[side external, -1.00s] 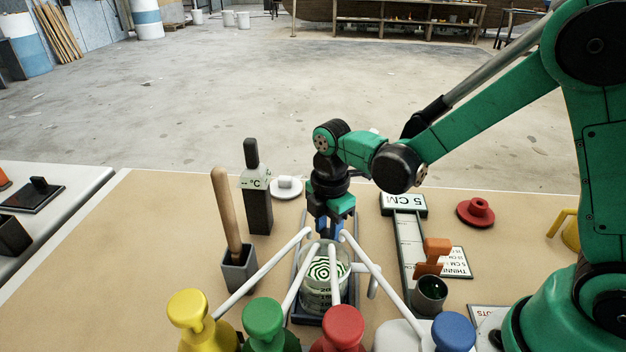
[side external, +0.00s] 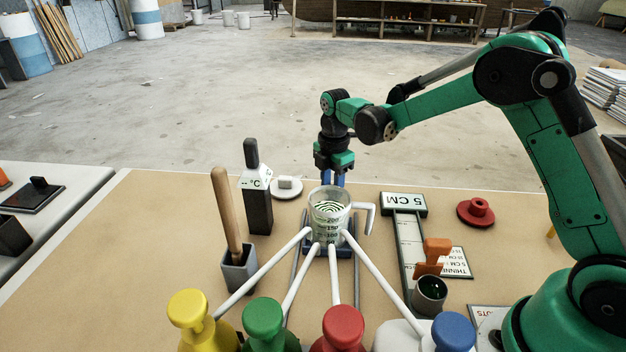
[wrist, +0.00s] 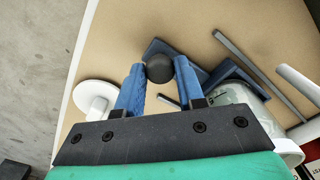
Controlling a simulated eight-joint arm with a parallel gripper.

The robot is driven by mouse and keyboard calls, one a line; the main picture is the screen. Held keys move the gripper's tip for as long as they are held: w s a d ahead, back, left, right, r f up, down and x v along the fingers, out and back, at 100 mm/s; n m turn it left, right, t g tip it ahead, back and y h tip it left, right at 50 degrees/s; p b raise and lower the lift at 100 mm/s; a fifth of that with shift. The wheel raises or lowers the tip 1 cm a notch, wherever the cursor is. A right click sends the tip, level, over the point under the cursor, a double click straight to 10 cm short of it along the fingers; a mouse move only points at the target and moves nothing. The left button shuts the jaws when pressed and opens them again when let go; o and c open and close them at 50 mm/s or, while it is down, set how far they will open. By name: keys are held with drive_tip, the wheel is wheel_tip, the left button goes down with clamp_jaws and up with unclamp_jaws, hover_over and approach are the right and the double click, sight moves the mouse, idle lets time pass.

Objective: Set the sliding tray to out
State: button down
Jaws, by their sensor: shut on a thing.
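The sliding tray (side external: 347,251) is a dark blue base on two grey rails (side external: 357,275) in the middle of the table. In the wrist view, its blue edge (wrist: 232,72) shows beyond my fingers. A clear measuring jug (side external: 329,215) with a white handle stands upright on it, with a green-and-white ringed pattern visible in it. My gripper (side external: 333,182) is behind the jug, pointing down. In the wrist view, its two blue fingers are shut on a round black knob (wrist: 160,67). The jug hides the fingertips and knob in the side view. The knob's join to the tray is not clear.
Pump bottles with yellow (side external: 188,309), green (side external: 264,318), red (side external: 343,327) and blue (side external: 453,331) tops stand in front, their white spouts reaching towards the jug. A black thermometer (side external: 257,205) and a wooden-handled tool (side external: 227,215) stand left. A white lid (side external: 286,188) lies behind.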

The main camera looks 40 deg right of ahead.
drive_tip(key=shift+w+d, duration=0.8)
drive_tip(key=shift+w, duration=0.05)
drive_tip(key=c, duration=0.5)
unclamp_jaws()
drive_tip(key=shift+c, duration=0.2)
wheel_tip(320, 180, up, 6)
drive_tip(key=shift+f, duration=0.2)
